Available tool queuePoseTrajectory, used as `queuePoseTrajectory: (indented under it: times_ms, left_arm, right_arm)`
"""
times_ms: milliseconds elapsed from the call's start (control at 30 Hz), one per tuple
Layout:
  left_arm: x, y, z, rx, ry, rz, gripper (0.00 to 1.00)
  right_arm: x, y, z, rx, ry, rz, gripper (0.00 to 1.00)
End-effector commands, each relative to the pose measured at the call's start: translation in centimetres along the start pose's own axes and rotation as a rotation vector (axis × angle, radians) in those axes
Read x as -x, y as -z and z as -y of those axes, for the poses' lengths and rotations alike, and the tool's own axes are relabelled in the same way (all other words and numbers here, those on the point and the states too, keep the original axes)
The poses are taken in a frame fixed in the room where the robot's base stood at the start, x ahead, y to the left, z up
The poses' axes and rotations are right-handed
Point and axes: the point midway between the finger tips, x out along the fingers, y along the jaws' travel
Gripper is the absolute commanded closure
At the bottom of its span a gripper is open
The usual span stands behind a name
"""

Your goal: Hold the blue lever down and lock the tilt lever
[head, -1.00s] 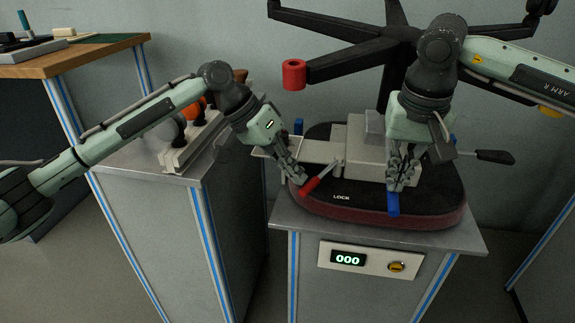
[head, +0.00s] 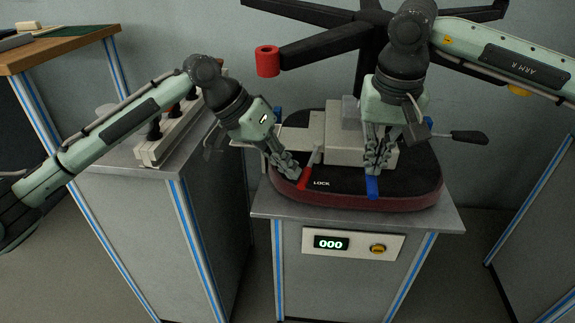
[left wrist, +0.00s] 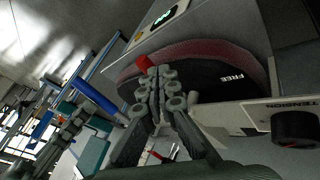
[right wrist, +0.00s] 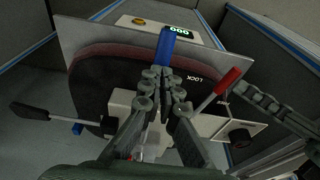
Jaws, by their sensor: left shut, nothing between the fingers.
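The red-tipped tilt lever (head: 306,175) lies over the dark seat pad (head: 412,185), its tip just left of the white LOCK label (head: 321,184). My left gripper (head: 293,172) is shut and empty, against or very close to the lever's left side. The red tip (left wrist: 145,63) shows beyond its fingers in the left wrist view. The blue lever (head: 372,187) sticks out toward the front under my right gripper (head: 373,170). Those fingertips look shut and sit on or just over the blue lever (right wrist: 167,45); the contact itself is hidden.
The panel (head: 353,243) on the stand front reads 000 and has a yellow button (head: 378,249). A black-handled lever (head: 468,137) sticks out right. A black knob (left wrist: 294,128) marked TENSION shows in the left wrist view. A red roll (head: 267,61) caps a chair-base leg behind.

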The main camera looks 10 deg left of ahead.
Motion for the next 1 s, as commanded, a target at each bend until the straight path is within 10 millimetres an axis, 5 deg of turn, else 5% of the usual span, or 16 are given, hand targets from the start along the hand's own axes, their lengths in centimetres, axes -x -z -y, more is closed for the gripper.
queuePoseTrajectory:
  times_ms: [233, 700, 1000]
  left_arm:
    - [1.1, 0.0, -0.1, -0.001, 0.000, -0.003, 1.00]
    - [9.1, -0.7, -0.8, -0.001, 0.002, -0.004, 1.00]
    - [10.1, -0.9, -1.0, -0.002, 0.000, -0.001, 1.00]
  right_arm:
    - [-0.4, -0.1, -0.1, -0.002, -0.005, 0.004, 1.00]
    - [-0.4, -0.1, -0.1, -0.002, -0.005, 0.004, 1.00]
    - [-0.4, -0.1, -0.1, -0.002, -0.005, 0.005, 1.00]
